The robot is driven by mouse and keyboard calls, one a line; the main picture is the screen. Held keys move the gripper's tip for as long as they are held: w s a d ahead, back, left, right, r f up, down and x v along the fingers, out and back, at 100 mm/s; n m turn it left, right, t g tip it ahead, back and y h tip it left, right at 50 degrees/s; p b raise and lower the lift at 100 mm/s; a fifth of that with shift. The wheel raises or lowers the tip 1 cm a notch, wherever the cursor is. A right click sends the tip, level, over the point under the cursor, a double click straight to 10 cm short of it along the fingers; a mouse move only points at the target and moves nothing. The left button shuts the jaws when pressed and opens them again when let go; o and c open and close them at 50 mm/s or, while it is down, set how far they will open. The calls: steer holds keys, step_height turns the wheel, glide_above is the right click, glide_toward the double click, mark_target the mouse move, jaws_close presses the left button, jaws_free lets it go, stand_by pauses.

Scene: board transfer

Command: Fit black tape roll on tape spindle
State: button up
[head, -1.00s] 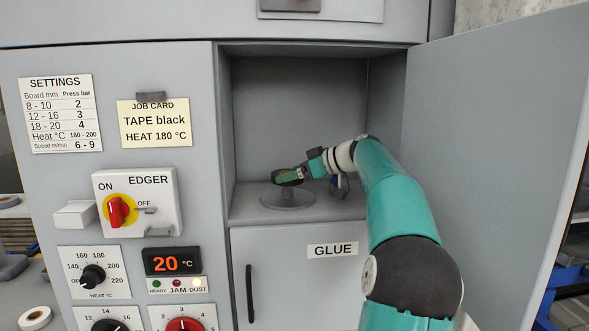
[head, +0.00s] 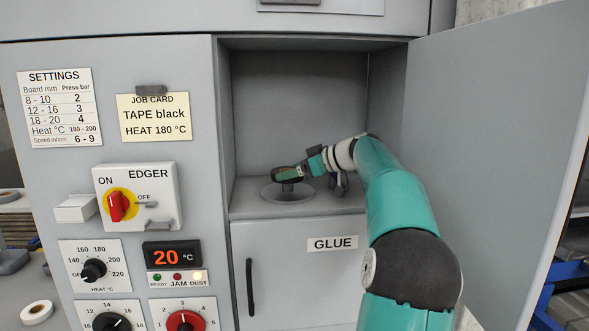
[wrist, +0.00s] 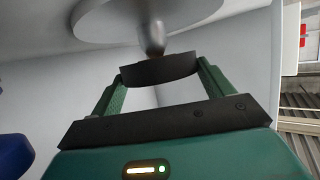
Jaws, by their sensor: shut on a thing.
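The black tape roll (head: 281,175) is in my gripper (head: 294,173), inside the open compartment. In the wrist view the roll (wrist: 158,71) is a dark curved band between the two green fingers (wrist: 158,80), which are shut on it. The tape spindle is a grey round plate (head: 270,194) with a short post, on the compartment floor. The roll is just above the plate, over the post. The wrist view also shows the plate (wrist: 100,22) and the post (wrist: 152,40) beyond the roll. I cannot tell whether the post is inside the roll's hole.
The open compartment door (head: 490,150) stands to the right of my arm. The compartment's left wall is close to the spindle. The job card (head: 154,118) reads TAPE black. A white tape roll (head: 37,314) lies at the lower left.

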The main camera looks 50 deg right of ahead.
steer(key=shift+f, duration=0.25)
steer(key=shift+f, duration=0.1)
steer(key=o, duration=1)
steer(key=r, duration=0.3)
steer(key=shift+s+a+r, duration=0.2)
steer(key=shift+r, duration=0.2)
steer(key=s+a+r, duration=0.9)
steer(key=s, duration=0.1)
steer(key=shift+r, duration=0.15)
steer(key=shift+s, duration=0.1)
